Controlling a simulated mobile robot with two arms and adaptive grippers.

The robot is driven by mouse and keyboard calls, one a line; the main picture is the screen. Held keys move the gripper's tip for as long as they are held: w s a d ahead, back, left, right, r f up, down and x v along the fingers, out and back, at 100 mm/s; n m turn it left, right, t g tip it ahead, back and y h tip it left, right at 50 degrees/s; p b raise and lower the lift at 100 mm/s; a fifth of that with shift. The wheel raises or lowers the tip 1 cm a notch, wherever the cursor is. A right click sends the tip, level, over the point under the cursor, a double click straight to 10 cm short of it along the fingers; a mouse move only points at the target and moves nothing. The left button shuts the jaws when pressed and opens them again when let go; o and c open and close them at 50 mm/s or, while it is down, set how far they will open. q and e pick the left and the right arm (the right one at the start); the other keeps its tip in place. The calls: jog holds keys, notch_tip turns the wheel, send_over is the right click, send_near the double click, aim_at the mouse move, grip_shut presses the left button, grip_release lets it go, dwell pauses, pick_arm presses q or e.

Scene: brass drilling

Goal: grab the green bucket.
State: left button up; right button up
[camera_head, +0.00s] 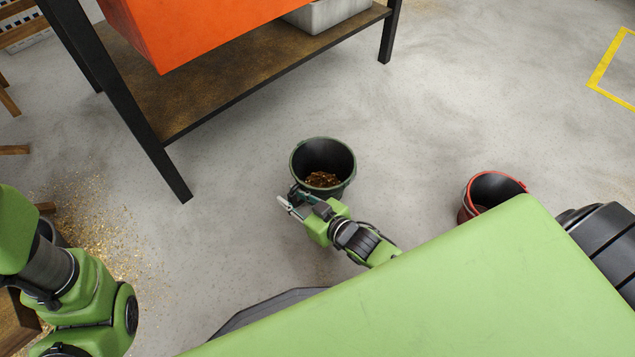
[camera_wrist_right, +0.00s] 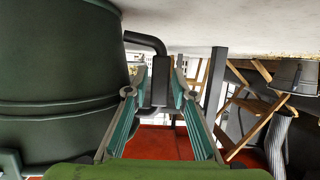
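The green bucket (camera_head: 323,152) stands on the floor near the middle of the head view, dark green with a black inside and brass-coloured shavings in the bottom. My right gripper (camera_head: 288,200) is at the bucket's near left side, low by its wall. In the right wrist view the bucket's wall (camera_wrist_right: 55,70) fills the left side, and its dark handle (camera_wrist_right: 160,82) shows between the spread fingers of my right gripper (camera_wrist_right: 154,92). Gaps show on both sides of the handle; contact is not visible. My left arm shows at the left, its gripper out of view.
A red-rimmed bucket (camera_head: 490,190) stands to the right, partly hidden by my green body. A dark-legged workbench (camera_head: 200,95) with an orange bin (camera_head: 200,25) stands behind at the left. Shavings (camera_head: 95,225) lie on the floor at left.

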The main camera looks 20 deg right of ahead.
grip_shut()
jog(key=shift+r, duration=0.1)
